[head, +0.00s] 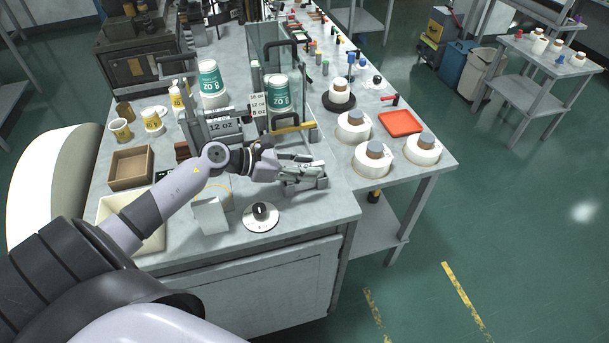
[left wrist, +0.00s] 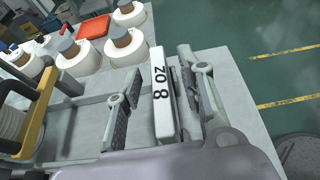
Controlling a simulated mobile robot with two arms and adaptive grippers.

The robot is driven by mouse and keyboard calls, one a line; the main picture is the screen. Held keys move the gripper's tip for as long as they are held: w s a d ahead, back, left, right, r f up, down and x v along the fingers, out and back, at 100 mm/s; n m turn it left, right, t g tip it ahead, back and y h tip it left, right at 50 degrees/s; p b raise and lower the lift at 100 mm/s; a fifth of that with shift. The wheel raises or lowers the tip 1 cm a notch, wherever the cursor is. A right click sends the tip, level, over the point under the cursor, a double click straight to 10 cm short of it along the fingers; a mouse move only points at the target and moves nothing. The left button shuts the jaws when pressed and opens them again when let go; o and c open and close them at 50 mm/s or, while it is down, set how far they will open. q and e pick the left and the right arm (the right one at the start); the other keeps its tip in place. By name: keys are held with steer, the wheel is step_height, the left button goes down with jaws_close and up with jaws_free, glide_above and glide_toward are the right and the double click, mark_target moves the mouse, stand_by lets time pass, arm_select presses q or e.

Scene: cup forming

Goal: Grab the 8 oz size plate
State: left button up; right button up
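The 8 oz plate (left wrist: 162,95) is a pale, narrow block with "8 OZ" in black on its upper face. In the left wrist view it stands between the two fingers of my left gripper (left wrist: 160,66). The fingers are apart, with a visible gap on the plate's left side; the right finger is very close to it. In the head view my left gripper (head: 305,172) is low over the right part of the near table, largely covering the plate there. My right gripper is not in view.
A 12 oz plate (head: 225,127) sits on the forming machine, left of my gripper. A round dial (head: 261,215) is in front. White rolls (head: 372,160) and a red tray (head: 400,122) lie to the right. A yellow-handled part (head: 292,127) is just behind.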

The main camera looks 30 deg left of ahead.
arm_select(q)
jaws_close()
steer(key=shift+r, duration=0.2)
stand_by(0.5)
